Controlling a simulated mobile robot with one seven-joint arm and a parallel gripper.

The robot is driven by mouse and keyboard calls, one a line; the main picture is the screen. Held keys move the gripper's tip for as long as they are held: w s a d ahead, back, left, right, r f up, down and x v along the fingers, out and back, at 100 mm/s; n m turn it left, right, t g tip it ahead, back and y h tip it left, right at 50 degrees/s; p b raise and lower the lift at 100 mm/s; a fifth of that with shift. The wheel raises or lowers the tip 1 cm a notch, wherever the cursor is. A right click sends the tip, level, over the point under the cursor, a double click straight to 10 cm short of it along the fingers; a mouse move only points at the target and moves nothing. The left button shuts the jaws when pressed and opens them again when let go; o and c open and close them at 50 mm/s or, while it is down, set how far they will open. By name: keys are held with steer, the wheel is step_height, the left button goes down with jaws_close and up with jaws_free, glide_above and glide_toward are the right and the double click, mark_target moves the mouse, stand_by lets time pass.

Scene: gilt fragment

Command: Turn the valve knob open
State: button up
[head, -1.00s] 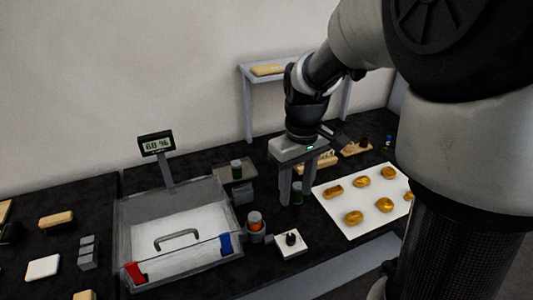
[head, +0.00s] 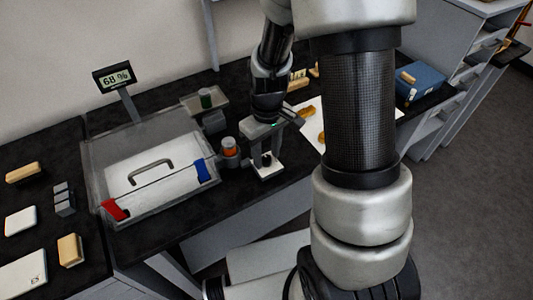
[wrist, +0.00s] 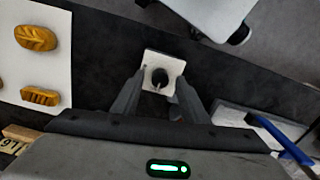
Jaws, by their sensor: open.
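The valve knob is a small black knob (wrist: 160,77) on a square white plate (wrist: 163,60). In the wrist view it sits between the tips of my two fingers, with the jaws apart. My gripper (head: 265,157) points down over the plate (head: 268,171) in the head view, and its fingers partly hide the knob. I cannot tell whether either finger touches the knob.
A display (head: 114,77) reads 68 %. Gold pieces lie on a white sheet (wrist: 45,67).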

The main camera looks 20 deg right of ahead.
steer(key=shift+f, duration=0.1)
jaws_close()
steer(key=shift+m, duration=0.4)
steer(key=m, duration=0.3)
steer(key=shift+m, duration=0.4)
steer(key=m, duration=0.4)
steer(key=shift+m+p, duration=0.3)
steer(key=shift+p, duration=0.05)
steer(key=m+p, duration=0.1)
steer(key=m, duration=0.4)
steer(key=shift+p, duration=0.4)
steer(key=shift+m+p, duration=0.7)
steer(key=shift+m, duration=1.1)
